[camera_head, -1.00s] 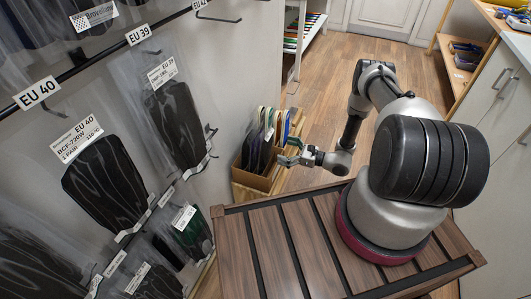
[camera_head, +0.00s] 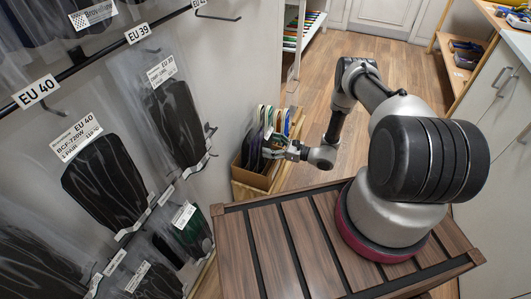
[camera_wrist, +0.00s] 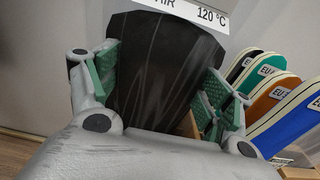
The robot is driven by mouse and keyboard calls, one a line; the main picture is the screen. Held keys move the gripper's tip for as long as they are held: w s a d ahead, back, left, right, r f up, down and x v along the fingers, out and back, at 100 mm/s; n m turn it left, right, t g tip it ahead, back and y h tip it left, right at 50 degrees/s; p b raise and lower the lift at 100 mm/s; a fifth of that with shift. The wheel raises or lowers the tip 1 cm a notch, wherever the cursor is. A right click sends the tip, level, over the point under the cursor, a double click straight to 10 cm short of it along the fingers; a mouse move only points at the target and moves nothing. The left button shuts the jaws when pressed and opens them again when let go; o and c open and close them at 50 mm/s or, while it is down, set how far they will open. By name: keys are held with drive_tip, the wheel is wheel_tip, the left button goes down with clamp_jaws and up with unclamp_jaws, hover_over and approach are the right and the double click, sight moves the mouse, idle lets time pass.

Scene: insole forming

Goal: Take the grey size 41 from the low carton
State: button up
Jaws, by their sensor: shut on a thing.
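My gripper (camera_head: 271,149) is at the upper right of the low carton (camera_head: 252,180), among the insoles standing in it. In the wrist view my gripper (camera_wrist: 160,88) has a green-padded finger on each side of a dark grey-black insole pack (camera_wrist: 165,60) and is shut on it. The pack's white label (camera_wrist: 207,14) reads "IR" and "120 °C"; the rest is cut off, so I cannot read its size. Several coloured insoles with EU tags, one orange (camera_wrist: 270,100) and one blue (camera_wrist: 295,125), stand to the right of my gripper.
Insole packs hang on the wall rack at the left, under EU 39 (camera_head: 138,34) and EU 40 (camera_head: 36,92) tags. My slatted wooden deck is in front. A shelf (camera_head: 465,60) and white cabinets (camera_head: 495,150) stand at the right. The floor (camera_head: 345,70) behind is clear.

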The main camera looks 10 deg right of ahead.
wheel_tip(320, 180, up, 12)
drive_tip(key=f+v, duration=0.1)
drive_tip(key=v, duration=1.7)
idle(0.7)
